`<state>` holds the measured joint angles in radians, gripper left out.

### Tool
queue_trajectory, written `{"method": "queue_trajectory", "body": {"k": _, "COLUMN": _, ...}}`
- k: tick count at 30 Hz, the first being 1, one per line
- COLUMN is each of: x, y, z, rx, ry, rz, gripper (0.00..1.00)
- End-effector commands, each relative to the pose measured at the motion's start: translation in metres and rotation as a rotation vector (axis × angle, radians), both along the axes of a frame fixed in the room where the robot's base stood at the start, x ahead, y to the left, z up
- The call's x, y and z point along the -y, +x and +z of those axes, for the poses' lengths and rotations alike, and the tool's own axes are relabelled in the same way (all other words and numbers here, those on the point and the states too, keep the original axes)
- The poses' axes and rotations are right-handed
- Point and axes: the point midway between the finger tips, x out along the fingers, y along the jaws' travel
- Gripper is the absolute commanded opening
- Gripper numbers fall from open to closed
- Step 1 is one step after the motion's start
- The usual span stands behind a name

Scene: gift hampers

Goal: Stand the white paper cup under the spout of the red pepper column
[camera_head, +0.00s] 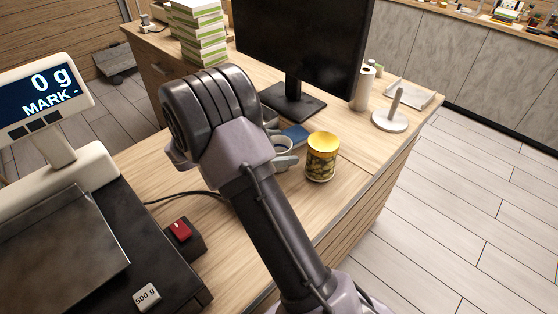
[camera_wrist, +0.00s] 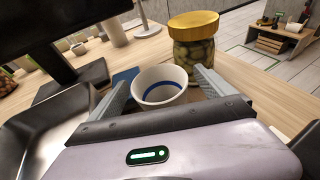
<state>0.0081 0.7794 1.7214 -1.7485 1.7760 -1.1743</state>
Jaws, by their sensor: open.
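A white cup (camera_wrist: 148,86) with a blue band inside stands upright on the wooden counter in the wrist view. In the head view its rim (camera_head: 284,143) shows just past my wrist, partly hidden by my arm. My gripper (camera_wrist: 160,78) is open, with one finger to the left of the cup and one to the right. The cup sits between the fingers; I cannot tell whether either touches it. No red pepper column or spout shows in either view.
A yellow-lidded jar (camera_head: 321,160) stands close to the right of the cup. A blue flat item (camera_head: 295,135) lies behind it. A monitor (camera_head: 300,45), paper roll (camera_head: 363,88) and round holder (camera_head: 390,121) stand farther back. A scale (camera_head: 60,245) is at left.

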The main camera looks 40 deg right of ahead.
Motion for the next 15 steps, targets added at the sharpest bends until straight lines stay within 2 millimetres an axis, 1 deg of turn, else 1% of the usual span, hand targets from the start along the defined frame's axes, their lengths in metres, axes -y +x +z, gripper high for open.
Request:
{"method": "queue_trajectory", "body": {"k": 4, "x": -0.0003, "y": 0.0003, "z": 0.0013, "rx": 0.0, "ry": 0.0, "rz": 0.001, "gripper": 0.93}}
{"method": "queue_trajectory", "body": {"k": 5, "x": -0.0003, "y": 0.0003, "z": 0.0013, "rx": 0.001, "ry": 0.0, "rz": 0.001, "gripper": 0.89}}
{"method": "queue_trajectory", "body": {"k": 6, "x": -0.0004, "y": 0.0003, "z": 0.0013, "rx": 0.001, "ry": 0.0, "rz": 0.001, "gripper": 0.81}}
{"method": "queue_trajectory", "body": {"k": 8, "x": -0.0004, "y": 0.0003, "z": 0.0012, "rx": 0.001, "ry": 0.0, "rz": 0.001, "gripper": 0.69}}
{"method": "queue_trajectory", "body": {"k": 9, "x": -0.0005, "y": 0.0003, "z": 0.0012, "rx": 0.001, "ry": 0.0, "rz": 0.001, "gripper": 0.62}}
{"method": "queue_trajectory", "body": {"k": 11, "x": -0.0005, "y": 0.0003, "z": 0.0012, "rx": 0.001, "ry": 0.0, "rz": 0.001, "gripper": 0.5}}
{"method": "queue_trajectory", "body": {"k": 12, "x": -0.0006, "y": 0.0004, "z": 0.0013, "rx": 0.001, "ry": 0.0, "rz": 0.001, "gripper": 0.42}}
{"method": "queue_trajectory", "body": {"k": 15, "x": -0.0006, "y": 0.0004, "z": 0.0012, "rx": 0.001, "ry": 0.0, "rz": 0.001, "gripper": 0.25}}
